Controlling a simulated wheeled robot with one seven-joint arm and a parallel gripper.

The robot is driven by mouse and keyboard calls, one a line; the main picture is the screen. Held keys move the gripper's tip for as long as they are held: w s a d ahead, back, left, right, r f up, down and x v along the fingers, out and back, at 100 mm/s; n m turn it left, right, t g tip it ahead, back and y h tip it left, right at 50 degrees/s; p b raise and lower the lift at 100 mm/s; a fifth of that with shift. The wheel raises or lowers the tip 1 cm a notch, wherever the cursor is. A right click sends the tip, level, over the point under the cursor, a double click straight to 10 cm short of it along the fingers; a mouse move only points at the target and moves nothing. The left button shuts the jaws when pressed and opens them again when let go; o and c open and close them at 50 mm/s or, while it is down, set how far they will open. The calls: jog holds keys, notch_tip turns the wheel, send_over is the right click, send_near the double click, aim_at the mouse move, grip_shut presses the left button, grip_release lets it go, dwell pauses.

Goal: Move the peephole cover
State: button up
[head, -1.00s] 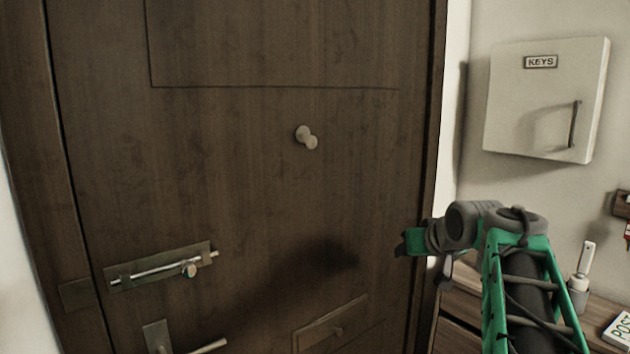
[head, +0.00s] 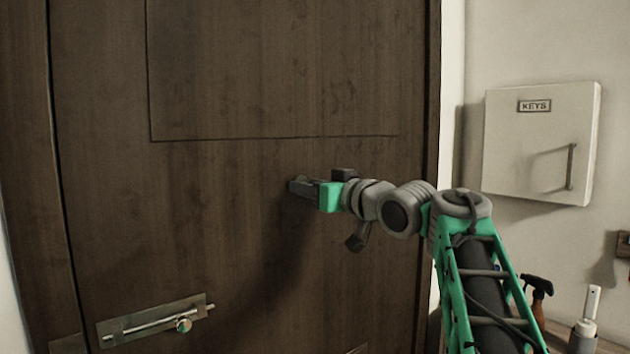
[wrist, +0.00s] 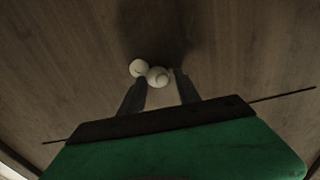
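The peephole cover is a pair of small pale round pieces on the dark wooden door (head: 230,210). In the wrist view the larger-looking round piece of the peephole cover (wrist: 158,77) lies between my fingertips, with the other piece (wrist: 139,68) just to its left and beyond the left finger. My gripper (head: 293,186) is at the door surface in the head view and hides the cover there. In the wrist view my gripper (wrist: 161,78) looks open, with a narrow gap beside the round piece. I cannot tell whether a finger touches it.
A metal slide bolt (head: 155,320) is on the door at lower left. A white key box (head: 540,145) hangs on the wall at right. A brown spray bottle (head: 537,295) and a white-handled brush (head: 590,310) stand at lower right. The door around the cover is clear.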

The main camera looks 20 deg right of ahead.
jog(key=shift+s+a, duration=0.2)
jog(key=shift+s+a+r, duration=0.1)
jog(key=shift+a, duration=0.1)
jog(key=c, duration=0.3)
jog(key=shift+d, duration=0.3)
jog(key=c, duration=0.3)
grip_shut()
